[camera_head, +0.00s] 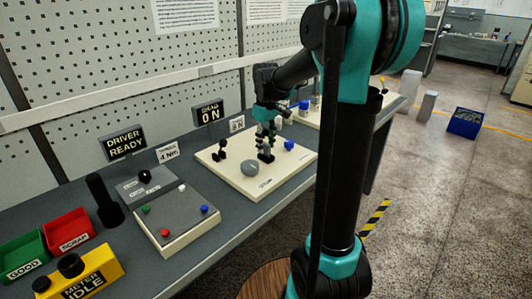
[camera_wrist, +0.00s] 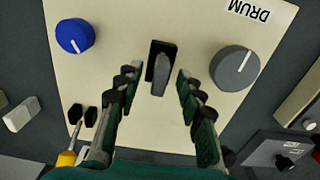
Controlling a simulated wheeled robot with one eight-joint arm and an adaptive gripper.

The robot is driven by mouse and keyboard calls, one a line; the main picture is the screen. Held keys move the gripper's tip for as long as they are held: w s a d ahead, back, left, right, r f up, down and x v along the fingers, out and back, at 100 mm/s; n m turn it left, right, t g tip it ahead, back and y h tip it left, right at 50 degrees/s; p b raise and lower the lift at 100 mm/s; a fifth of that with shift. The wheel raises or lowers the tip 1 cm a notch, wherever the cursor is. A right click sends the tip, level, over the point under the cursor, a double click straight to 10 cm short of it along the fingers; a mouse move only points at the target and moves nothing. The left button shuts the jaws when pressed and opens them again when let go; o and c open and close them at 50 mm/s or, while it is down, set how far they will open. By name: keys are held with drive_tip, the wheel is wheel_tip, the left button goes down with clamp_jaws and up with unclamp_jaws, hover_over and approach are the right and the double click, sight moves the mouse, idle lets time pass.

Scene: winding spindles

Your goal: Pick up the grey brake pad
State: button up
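A small grey upright piece, which looks like the brake pad (camera_wrist: 160,74), stands in a black holder (camera_wrist: 156,48) on a cream drum panel (camera_wrist: 195,30). In the wrist view my gripper (camera_wrist: 156,88) is open, its two fingers on either side of the grey piece, with a gap showing on both sides. The fingers do not appear to touch it. In the head view my gripper (camera_head: 266,146) points down over the cream panel (camera_head: 215,160), just above the black holder, and hides most of the pad.
A grey knob (camera_wrist: 234,68) and a blue knob (camera_wrist: 74,36) flank the holder. A sloped button box (camera_head: 175,215), green bin (camera_head: 22,253), red bin (camera_head: 69,231) and yellow meter (camera_head: 84,276) stand at the left.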

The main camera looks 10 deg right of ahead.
wheel_tip(320, 180, down, 2)
drive_tip(key=shift+f, duration=0.1)
clamp_jaws()
drive_tip(key=shift+r, duration=0.2)
idle(0.3)
